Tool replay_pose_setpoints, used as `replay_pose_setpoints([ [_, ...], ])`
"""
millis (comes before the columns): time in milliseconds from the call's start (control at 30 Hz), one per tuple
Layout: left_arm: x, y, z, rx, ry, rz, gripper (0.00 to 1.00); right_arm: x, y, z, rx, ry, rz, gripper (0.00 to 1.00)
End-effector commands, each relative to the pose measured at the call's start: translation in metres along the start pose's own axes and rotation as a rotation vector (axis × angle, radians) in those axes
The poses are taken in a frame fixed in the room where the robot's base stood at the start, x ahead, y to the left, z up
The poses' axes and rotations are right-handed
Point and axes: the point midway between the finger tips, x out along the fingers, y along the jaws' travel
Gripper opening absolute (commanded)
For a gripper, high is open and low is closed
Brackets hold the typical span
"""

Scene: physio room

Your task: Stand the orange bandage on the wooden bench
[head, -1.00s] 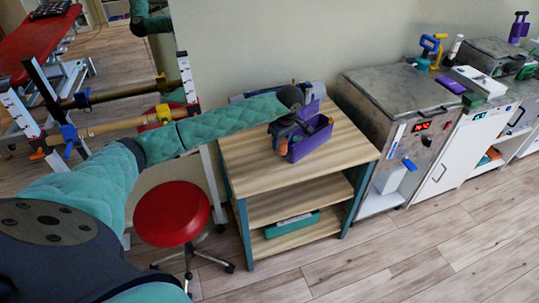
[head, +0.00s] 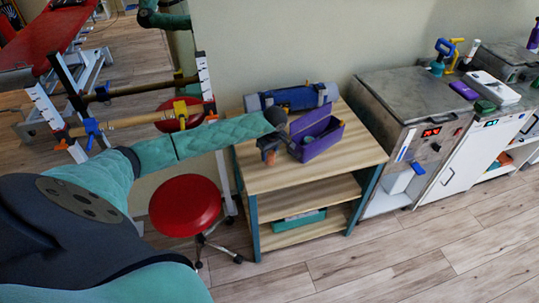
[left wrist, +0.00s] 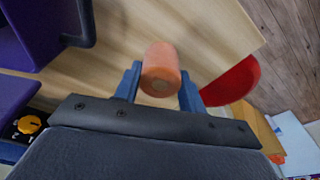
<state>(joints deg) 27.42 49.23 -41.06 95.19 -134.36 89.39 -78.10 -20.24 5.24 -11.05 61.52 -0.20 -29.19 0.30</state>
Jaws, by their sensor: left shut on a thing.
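The orange bandage (left wrist: 160,68) is a short roll held between the two blue fingers of my left gripper (left wrist: 160,88). In the head view my left gripper (head: 270,148) is over the left part of the wooden bench (head: 347,154), with the bandage (head: 270,157) partly hidden by the fingers. In the left wrist view the bandage shows its round end, with the light wood behind it. I cannot tell whether it touches the bench top. My right gripper is not in view.
A purple open caddy (head: 322,142) stands just right of my left gripper. A blue rolled item (head: 298,97) lies along the bench's back edge. The front right of the top is clear. A red stool (head: 185,203) stands left of the bench.

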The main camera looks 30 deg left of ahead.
Motion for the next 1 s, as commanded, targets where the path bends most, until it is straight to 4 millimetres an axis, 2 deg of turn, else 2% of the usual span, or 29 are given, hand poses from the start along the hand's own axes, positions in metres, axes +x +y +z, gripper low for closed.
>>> replay_pose_setpoints([
  [133, 0.012, 0.0, 0.003, -0.001, -0.002, -0.001, 0.18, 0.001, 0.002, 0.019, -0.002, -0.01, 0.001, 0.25],
  [300, 0.021, 0.0, 0.003, -0.001, 0.001, -0.001, 0.18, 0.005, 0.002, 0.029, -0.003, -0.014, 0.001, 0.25],
  [567, 0.022, 0.0, 0.003, 0.0, 0.001, 0.0, 0.18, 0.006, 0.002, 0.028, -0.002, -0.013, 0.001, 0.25],
  [800, 0.024, 0.0, 0.003, 0.0, 0.001, 0.0, 0.18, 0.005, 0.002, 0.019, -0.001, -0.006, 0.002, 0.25],
  [833, 0.023, 0.0, 0.003, 0.0, 0.001, 0.0, 0.46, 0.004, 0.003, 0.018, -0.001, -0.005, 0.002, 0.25],
  [900, 0.023, 0.0, 0.003, 0.0, 0.001, 0.0, 0.6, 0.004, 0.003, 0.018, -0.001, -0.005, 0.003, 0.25],
  [1000, 0.023, 0.0, 0.003, 0.0, 0.001, 0.0, 0.62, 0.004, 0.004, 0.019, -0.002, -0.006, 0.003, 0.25],
])
